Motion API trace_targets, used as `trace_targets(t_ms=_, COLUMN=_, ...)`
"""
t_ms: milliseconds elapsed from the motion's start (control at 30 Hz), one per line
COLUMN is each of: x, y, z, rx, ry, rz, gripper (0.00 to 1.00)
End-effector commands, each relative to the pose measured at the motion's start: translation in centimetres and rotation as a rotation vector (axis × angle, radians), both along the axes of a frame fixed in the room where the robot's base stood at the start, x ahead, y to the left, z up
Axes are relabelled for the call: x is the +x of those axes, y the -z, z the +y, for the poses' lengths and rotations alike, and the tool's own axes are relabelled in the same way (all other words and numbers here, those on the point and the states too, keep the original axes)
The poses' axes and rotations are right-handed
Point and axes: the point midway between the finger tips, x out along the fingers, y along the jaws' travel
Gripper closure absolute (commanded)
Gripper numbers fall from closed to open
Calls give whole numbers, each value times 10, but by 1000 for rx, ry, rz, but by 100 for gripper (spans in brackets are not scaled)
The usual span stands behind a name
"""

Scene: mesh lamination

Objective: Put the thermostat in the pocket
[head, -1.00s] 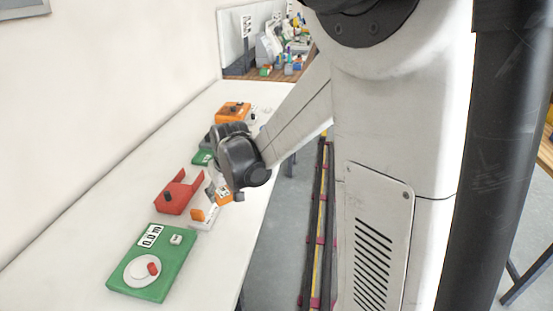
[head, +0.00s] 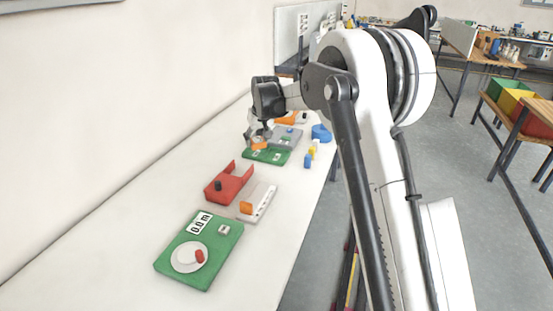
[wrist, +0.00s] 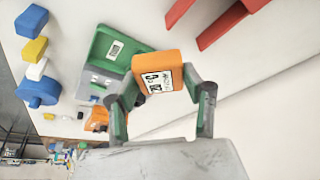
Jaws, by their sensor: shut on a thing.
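The thermostat, an orange block with a white label (wrist: 157,66), is held between the two fingers of my gripper (wrist: 163,85) in the wrist view. In the head view my gripper (head: 261,132) is at the far part of the table, with the orange thermostat (head: 259,143) under it. It appears above or beside a green board (head: 266,156), which also shows in the wrist view (wrist: 98,47) behind the thermostat. The board has a raised-looking rim and a small label. I cannot tell for certain which recess is the pocket. The thermostat hides part of the board.
A red open bracket (head: 230,185), a white strip with an orange block (head: 257,203) and a green board with a dial (head: 199,252) stand nearer on the table. A grey unit (head: 287,137) and blue and yellow pieces (head: 308,160) lie around the far green board.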

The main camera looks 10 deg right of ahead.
Motion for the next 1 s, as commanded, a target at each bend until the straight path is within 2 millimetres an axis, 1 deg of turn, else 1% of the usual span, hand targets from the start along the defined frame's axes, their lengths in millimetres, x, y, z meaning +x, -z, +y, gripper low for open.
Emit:
trace_targets(t_ms=133, x=14, y=11, z=-12, rx=0, ry=0, rz=0, gripper=89)
trace_targets(t_ms=500, x=60, y=54, z=-68, rx=-1, ry=1, rz=0, gripper=89)
trace_targets(t_ms=600, x=69, y=62, z=-78, rx=0, ry=0, rz=0, gripper=89)
trace_targets(t_ms=733, x=75, y=68, z=-85, rx=0, ry=-1, rz=0, gripper=89)
trace_targets(t_ms=867, x=76, y=73, z=-87, rx=1, ry=-1, rz=0, gripper=89)
trace_targets(t_ms=1000, x=76, y=88, z=-87, rx=1, ry=-1, rz=0, gripper=89)
